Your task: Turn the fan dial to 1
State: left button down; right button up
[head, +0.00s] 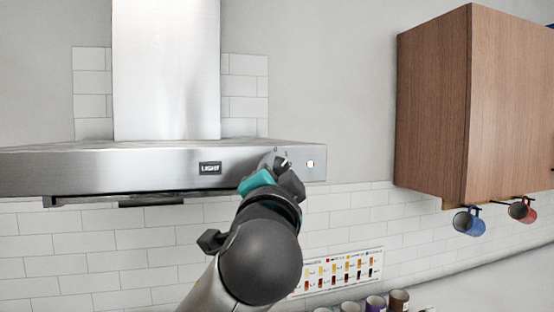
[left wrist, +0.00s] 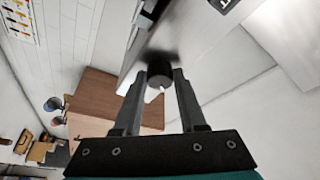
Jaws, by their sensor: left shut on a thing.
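The fan dial (head: 283,161) is a dark round knob with a white pointer mark on the front of the steel range hood (head: 120,168). In the left wrist view the dial (left wrist: 160,76) sits between the two fingertips, its white mark facing the camera. My left gripper (left wrist: 160,82) is shut on the dial; in the head view the left gripper (head: 276,174) covers the dial's lower part. The numbers around the dial are too small to read. My right gripper is in neither view.
A LIGHT label (head: 210,168) is left of the dial, and a small lit button (head: 310,163) is right of it. A wooden cabinet (head: 432,110) hangs at the right, with a blue mug (head: 468,223) and a red mug (head: 522,210) below. Several cups stand under a wall chart (head: 340,272).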

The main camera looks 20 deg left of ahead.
pick_arm(q)
jog(key=shift+m+h+p, duration=0.3)
jog(key=shift+m, duration=0.1)
jog(key=shift+c, duration=2.3)
grip_release()
jog(key=b+v, duration=1.2)
jog(key=v, duration=0.3)
jog(key=shift+b, duration=0.4)
